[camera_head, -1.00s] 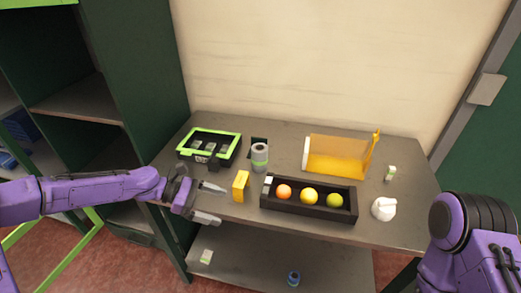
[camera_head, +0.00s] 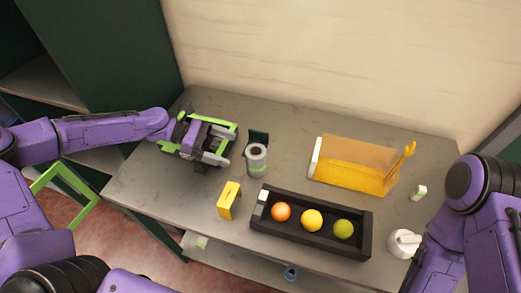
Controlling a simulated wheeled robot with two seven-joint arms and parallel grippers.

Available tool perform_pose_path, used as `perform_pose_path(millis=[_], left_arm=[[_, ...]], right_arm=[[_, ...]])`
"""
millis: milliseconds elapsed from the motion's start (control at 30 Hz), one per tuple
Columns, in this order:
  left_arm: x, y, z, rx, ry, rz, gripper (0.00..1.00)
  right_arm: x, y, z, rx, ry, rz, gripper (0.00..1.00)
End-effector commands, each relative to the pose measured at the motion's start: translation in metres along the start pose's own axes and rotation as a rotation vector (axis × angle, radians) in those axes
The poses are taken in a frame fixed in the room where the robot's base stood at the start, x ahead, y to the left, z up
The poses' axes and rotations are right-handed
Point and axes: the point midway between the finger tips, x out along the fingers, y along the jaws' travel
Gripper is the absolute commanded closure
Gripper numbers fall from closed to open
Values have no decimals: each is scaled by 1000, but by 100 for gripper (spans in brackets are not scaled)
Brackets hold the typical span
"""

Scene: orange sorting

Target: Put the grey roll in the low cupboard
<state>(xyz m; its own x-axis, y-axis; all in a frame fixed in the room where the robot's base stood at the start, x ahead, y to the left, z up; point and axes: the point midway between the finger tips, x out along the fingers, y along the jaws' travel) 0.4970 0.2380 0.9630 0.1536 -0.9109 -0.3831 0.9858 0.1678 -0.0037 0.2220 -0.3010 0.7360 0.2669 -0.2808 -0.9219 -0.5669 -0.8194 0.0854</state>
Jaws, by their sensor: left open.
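The grey roll (camera_head: 256,158) stands upright on the grey table (camera_head: 150,190), with a green band near its lower part and a dark hole in its top.
A small dark upright piece (camera_head: 260,136) stands right behind the roll. A yellow block (camera_head: 228,200) and a black box (camera_head: 366,240) with orange, yellow and green balls are in front. An amber clear bin (camera_head: 350,170) stands to the right, with a white object (camera_head: 402,243) nearer.

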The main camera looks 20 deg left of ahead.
Motion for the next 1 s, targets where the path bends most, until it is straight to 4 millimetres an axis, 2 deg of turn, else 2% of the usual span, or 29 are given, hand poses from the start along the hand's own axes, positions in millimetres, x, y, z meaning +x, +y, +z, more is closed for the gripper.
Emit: perform_pose_path(millis=[200, 367, 600, 867, 900, 967, 1000], left_arm=[[38, -1, -1, -3, 1, -3, 8], [56, 0, 1, -3, 1, -2, 8], [97, 1, 3, -3, 1, -4, 8], [103, 2, 2, 0, 1, -1, 8], [103, 2, 2, 0, 1, -1, 14], [103, 2, 2, 1, 1, -1, 34], [103, 2, 2, 1, 1, -1, 47]], right_arm=[[-1, 0, 0, 0, -1, 1, 57], [-5, 1, -2, 0, -1, 1, 57], [-15, 2, -6, 0, -1, 0, 57], [-15, 2, -6, 0, -1, 0, 57], [-15, 2, -6, 0, -1, 0, 57], [-15, 2, -6, 0, -1, 0, 57], [-15, 2, -6, 0, -1, 0, 57]])
